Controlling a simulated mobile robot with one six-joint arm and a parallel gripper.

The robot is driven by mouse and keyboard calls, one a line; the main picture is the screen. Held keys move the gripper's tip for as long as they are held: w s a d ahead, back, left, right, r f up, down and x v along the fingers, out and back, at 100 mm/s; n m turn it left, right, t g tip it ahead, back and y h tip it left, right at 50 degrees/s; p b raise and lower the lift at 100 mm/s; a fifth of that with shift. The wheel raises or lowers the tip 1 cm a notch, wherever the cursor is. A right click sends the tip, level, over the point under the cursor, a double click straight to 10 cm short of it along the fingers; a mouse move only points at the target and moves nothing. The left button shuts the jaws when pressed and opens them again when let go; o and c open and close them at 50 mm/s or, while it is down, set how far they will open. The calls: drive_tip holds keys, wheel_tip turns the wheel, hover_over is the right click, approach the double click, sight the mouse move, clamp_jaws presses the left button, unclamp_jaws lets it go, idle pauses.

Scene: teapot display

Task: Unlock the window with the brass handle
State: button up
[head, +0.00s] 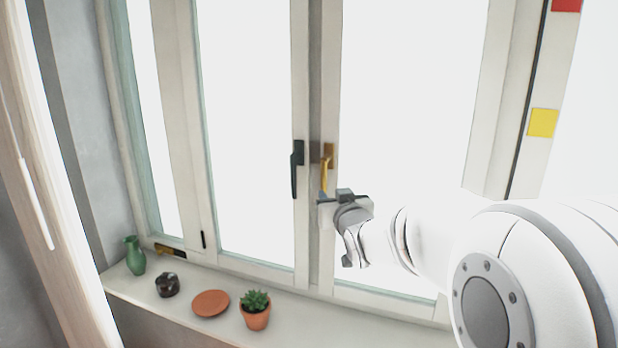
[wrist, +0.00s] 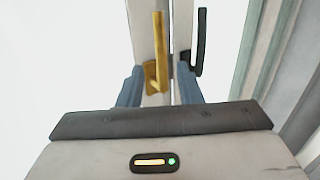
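The brass handle (head: 325,168) is on the right window sash and hangs straight down. A black handle (head: 295,168) hangs down on the sash just left of it. My gripper (head: 326,197) is at the lower end of the brass handle. In the wrist view, where the handles appear upside down, the brass handle (wrist: 158,45) shows between my two blue-grey fingers (wrist: 160,86). The fingers are apart, with a gap on each side of the handle. I cannot tell whether either finger touches it. The black handle (wrist: 199,40) is beyond the right finger there.
The sill (head: 310,318) below holds a green vase (head: 134,256), a dark pot (head: 167,285), a terracotta saucer (head: 211,303) and a potted plant (head: 256,311). A yellow square (head: 543,122) is on the frame at right. A wooden piece (head: 45,200) stands at far left.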

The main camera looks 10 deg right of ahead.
sight(325, 181)
drive_tip(key=w+p, duration=0.1)
drive_tip(key=w, duration=0.4)
drive_tip(key=w+p, duration=0.1)
drive_tip(key=w, duration=0.2)
drive_tip(key=shift+w+a+r+p, duration=0.15)
drive_tip(key=shift+a+r+p, duration=0.15)
drive_tip(key=shift+r+p, duration=0.05)
clamp_jaws()
